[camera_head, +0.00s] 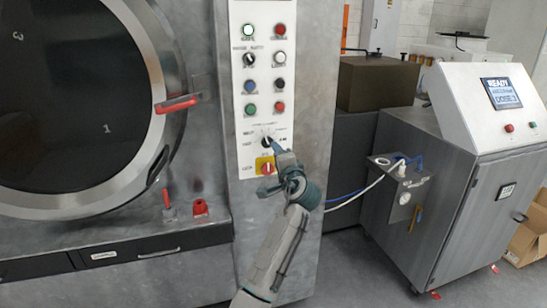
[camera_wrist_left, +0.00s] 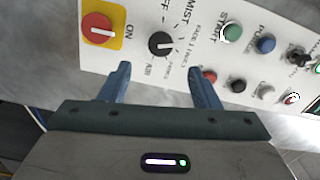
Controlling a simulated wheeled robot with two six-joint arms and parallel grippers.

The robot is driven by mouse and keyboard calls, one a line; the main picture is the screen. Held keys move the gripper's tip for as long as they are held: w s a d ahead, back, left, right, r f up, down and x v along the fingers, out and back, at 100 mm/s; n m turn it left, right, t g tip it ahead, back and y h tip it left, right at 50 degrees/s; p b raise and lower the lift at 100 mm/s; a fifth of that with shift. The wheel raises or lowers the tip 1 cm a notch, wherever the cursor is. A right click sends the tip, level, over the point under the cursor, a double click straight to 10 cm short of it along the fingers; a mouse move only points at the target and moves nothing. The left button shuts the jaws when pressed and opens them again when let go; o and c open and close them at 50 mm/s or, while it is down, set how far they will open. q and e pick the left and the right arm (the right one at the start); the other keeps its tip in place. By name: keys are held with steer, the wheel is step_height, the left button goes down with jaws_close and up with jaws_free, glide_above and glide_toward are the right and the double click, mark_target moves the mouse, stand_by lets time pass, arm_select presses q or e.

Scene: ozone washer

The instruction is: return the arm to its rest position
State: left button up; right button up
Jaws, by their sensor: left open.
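My left gripper (camera_head: 270,165) is in front of the lower part of the white control panel (camera_head: 243,95). In the left wrist view my left gripper (camera_wrist_left: 159,73) is open, with two blue fingers apart and nothing between them. A black mist knob (camera_wrist_left: 161,43) shows just beyond the fingertips; I cannot tell whether a finger touches it. A red switch on a yellow plate (camera_wrist_left: 97,29) is beside it. It also shows partly behind the gripper in the head view (camera_head: 264,167). My right gripper is not in view.
A round washer door (camera_head: 75,100) with a red handle (camera_head: 176,105) stands at left. Several buttons and knobs fill the panel above my gripper. At right is a grey cabinet (camera_head: 465,185) with a screen (camera_head: 502,93) and blue and white hoses. Floor shows between the machines.

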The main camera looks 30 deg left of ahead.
arm_select(q)
steer(key=shift+s+d, duration=0.25)
steer(key=shift+s, duration=0.05)
